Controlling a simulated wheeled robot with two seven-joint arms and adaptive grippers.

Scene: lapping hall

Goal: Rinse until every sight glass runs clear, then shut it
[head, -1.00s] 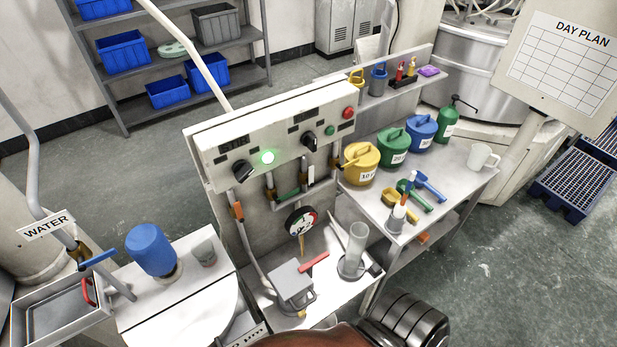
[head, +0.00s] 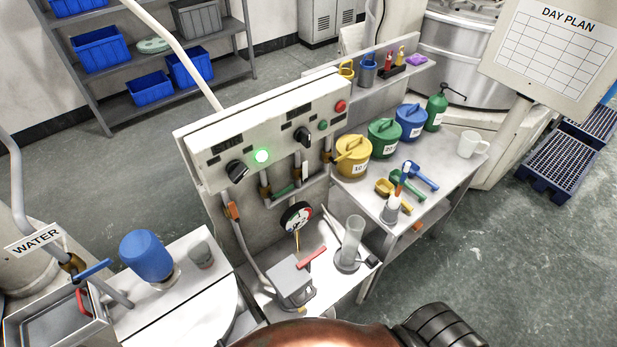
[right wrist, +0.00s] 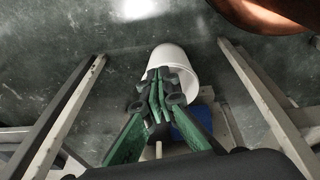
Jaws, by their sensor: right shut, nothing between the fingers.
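In the head view a control panel (head: 262,130) carries a lit green button (head: 262,156), dark knobs and a red button. Below it are pipes with a green lever (head: 284,190) and a white-handled valve (head: 304,170). A round gauge (head: 297,216) sits above a grey box (head: 290,279) with a red lever (head: 312,257). A clear upright cylinder (head: 351,242) stands to its right. I cannot tell which parts are sight glasses or whether liquid runs clear. My right gripper (right wrist: 158,78), with green fingers, is shut and empty before a white bucket (right wrist: 178,62). My left gripper is out of view.
A pipe labelled WATER has a blue lever (head: 92,271) over a metal sink (head: 55,325). A blue container (head: 146,256) stands on the left counter. Yellow, green and blue lidded tubs (head: 384,138), scoops and a white mug (head: 473,145) occupy the right bench.

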